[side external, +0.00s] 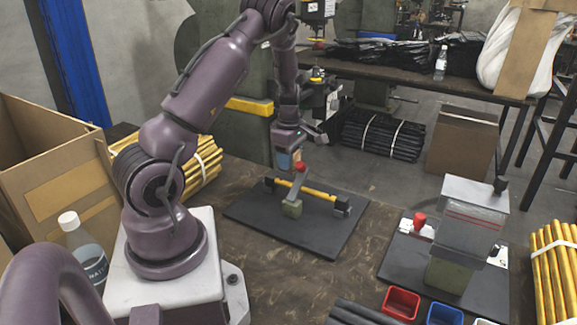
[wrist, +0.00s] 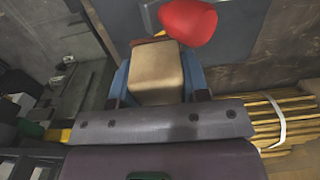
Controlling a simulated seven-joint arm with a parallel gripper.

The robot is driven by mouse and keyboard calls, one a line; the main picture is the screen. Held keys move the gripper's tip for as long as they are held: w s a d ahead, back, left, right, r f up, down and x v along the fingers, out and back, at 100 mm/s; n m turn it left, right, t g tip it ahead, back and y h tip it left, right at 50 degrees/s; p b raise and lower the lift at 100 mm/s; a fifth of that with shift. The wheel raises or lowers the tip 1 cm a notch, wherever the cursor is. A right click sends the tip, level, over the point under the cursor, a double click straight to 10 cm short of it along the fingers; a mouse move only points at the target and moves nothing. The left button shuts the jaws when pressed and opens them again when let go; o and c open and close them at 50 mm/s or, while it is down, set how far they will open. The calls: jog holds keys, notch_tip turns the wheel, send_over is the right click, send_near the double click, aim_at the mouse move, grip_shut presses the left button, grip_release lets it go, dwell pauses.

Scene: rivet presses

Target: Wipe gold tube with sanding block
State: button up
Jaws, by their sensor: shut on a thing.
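The gold tube (side external: 318,193) lies level across black end supports on a dark base plate (side external: 262,226). My gripper (side external: 289,157) is above and behind the tube, near the red knob, apart from the tube. In the wrist view, my gripper's blue fingers (wrist: 156,78) are shut on the tan sanding block (wrist: 156,62). The red knob (wrist: 188,22) shows just beyond the block there.
A second press (side external: 468,230) stands on its own plate at right, with red (side external: 401,303) and blue (side external: 444,315) bins in front. Bundled gold tubes (side external: 555,270) lie at far right, others (side external: 200,165) behind my arm. A cardboard box (side external: 55,170) and bottle (side external: 82,243) stand left.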

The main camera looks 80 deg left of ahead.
jog(key=shift+r, duration=1.7)
jog(key=shift+r, duration=0.3)
notch_tip(320, 180, up, 10)
jog(key=w+d+m, duration=0.4)
jog(key=d+m, duration=1)
jog(key=d, duration=0.2)
jog(key=w+d+m, duration=0.3)
jog(key=d+m, duration=1)
jog(key=d, duration=0.2)
jog(key=shift+w+f, duration=0.1)
jog(key=shift+f, duration=2.65)
jog(key=shift+a, duration=0.1)
